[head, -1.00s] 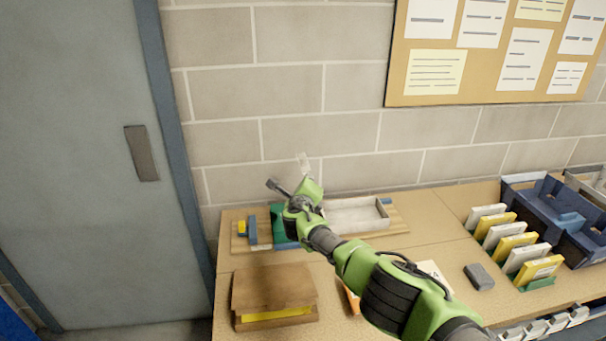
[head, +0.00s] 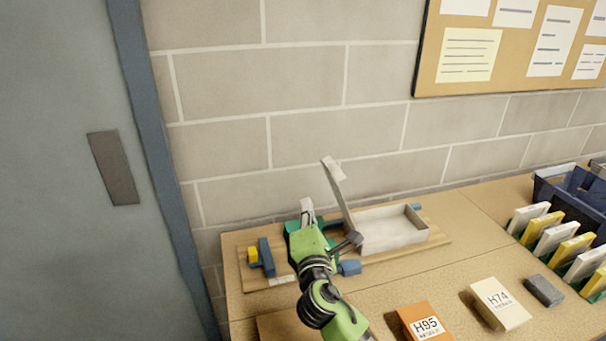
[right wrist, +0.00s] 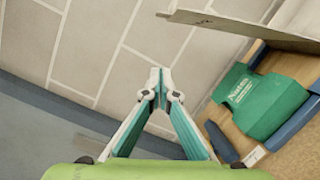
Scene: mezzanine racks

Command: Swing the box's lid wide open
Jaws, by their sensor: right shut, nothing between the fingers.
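The open-topped pale box (head: 418,234) stands on a wooden board on the bench. Its lid (head: 339,197) stands up steeply at the box's left side, almost edge-on, with a white piece at its top. In the head view my right gripper (head: 307,206) is left of the lid, fingers pointing up, shut and empty. In the right wrist view its fingertips (right wrist: 160,76) meet in front of the wall. The thin grey panel at upper right there looks like the lid (right wrist: 235,27), apart from the fingers. My left gripper is not in view.
A green labelled object (right wrist: 263,104) lies beside my right gripper. Blue and yellow blocks (head: 266,257) are at the board's left. Orange (head: 424,322) and cream (head: 500,303) boxes and a grey block (head: 544,290) lie in front. The block wall is close behind.

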